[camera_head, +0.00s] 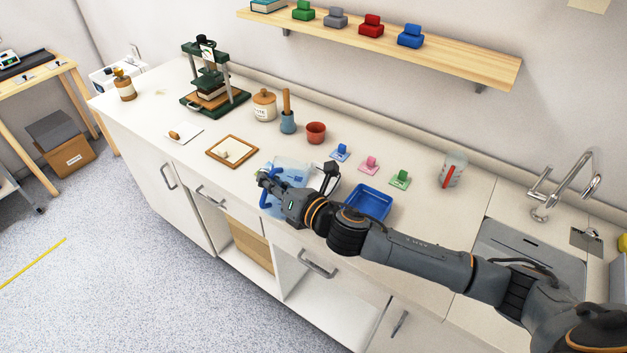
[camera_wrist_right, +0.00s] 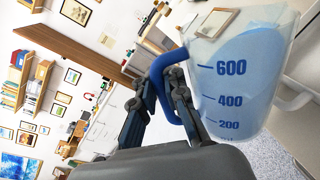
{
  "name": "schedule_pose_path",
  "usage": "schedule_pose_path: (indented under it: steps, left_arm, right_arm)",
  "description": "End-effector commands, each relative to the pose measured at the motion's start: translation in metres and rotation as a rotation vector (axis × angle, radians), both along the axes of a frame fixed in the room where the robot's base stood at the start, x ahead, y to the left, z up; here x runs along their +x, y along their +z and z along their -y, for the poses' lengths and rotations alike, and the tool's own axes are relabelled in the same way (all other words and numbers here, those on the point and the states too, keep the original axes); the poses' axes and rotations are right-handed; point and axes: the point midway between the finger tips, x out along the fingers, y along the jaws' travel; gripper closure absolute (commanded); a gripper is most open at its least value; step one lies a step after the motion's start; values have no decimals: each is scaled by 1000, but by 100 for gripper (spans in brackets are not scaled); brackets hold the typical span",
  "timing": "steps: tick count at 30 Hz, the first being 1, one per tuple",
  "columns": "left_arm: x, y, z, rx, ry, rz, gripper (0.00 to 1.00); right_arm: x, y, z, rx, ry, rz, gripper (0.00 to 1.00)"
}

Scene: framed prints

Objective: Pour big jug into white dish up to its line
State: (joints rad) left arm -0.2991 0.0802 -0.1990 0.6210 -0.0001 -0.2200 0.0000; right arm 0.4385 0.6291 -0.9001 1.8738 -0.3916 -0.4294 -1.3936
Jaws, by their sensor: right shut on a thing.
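The big jug (camera_head: 293,172) is a clear measuring jug with a blue handle, above or at the counter's front edge in the head view. In the right wrist view the jug (camera_wrist_right: 243,75) shows blue marks 200, 400 and 600 and pale blue liquid. My right gripper (camera_head: 268,190) is shut on its blue handle; the fingers show at the handle in the wrist view (camera_wrist_right: 170,82). I cannot tell whether the jug touches the counter. I cannot make out the white dish for certain; my arm and the jug hide part of the counter. My left gripper is not in view.
A blue tray (camera_head: 372,202) is just right of the gripper. Behind stand a red cup (camera_head: 316,132), several small coloured stands and a measuring cup (camera_head: 453,170). A wood-framed board (camera_head: 232,150) lies to the left. The sink (camera_head: 530,255) is at right.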

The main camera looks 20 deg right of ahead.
Motion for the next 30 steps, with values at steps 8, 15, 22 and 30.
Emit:
schedule_pose_path:
  steps: [8, 15, 22, 30]
  left_arm:
    - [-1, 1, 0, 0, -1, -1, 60]
    - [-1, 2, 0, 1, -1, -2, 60]
    - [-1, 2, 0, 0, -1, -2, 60]
    - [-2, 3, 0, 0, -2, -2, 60]
  right_arm:
    - [3, 4, 3, 26, 0, -14, 100]
    - [5, 5, 5, 46, 0, -31, 100]
    - [6, 6, 7, 67, 0, -45, 100]
    - [8, 7, 9, 91, 1, -65, 100]
